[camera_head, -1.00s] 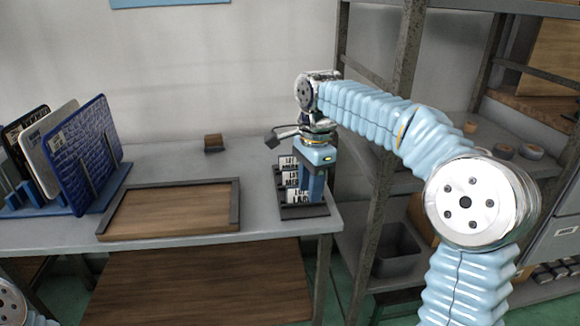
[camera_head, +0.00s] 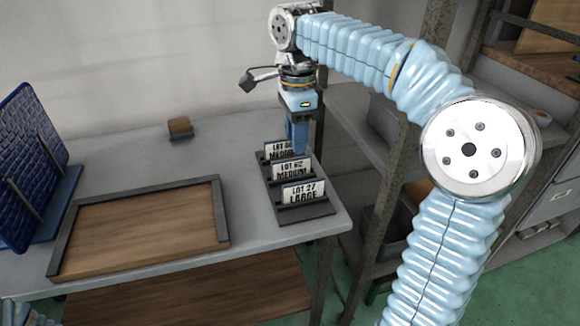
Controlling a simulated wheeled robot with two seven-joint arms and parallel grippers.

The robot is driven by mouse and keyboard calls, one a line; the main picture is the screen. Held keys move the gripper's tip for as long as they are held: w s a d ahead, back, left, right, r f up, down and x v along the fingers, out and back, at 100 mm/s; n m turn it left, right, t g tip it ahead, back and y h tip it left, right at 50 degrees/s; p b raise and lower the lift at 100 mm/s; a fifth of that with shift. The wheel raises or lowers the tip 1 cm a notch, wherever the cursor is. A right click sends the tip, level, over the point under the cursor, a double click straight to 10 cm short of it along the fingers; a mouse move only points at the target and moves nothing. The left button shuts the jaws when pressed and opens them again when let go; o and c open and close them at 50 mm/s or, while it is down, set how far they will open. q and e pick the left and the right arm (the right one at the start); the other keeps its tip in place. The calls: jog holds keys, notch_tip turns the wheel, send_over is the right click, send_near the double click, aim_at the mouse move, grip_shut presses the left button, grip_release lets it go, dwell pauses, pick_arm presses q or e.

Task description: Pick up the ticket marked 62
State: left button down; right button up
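The ticket marked 62 (camera_head: 292,169) is a white card reading "LOT 62 MEDIUM". It stands upright in the middle slot of a dark stepped holder (camera_head: 312,211) on the table. My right gripper (camera_head: 299,148) points down with its blue fingers just above and behind this ticket, over the right part of the holder. I cannot tell whether the fingers touch it or how far apart they are. My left gripper is out of view; only a bit of my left arm shows at the lower left corner.
A "LOT 27 LARGE" ticket (camera_head: 303,192) stands in front and another ticket (camera_head: 277,149), partly hidden, behind. A wooden tray (camera_head: 221,205) lies to the left. A small brown block (camera_head: 179,126) sits at the back, and a blue panel (camera_head: 30,165) stands in a rack at far left.

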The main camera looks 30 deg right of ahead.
aim_at(292, 161)
jog(key=f, duration=0.7)
jog(key=shift+w+a, duration=0.25)
jog(key=shift+a, duration=0.1)
jog(key=shift+c, duration=0.3)
grip_shut()
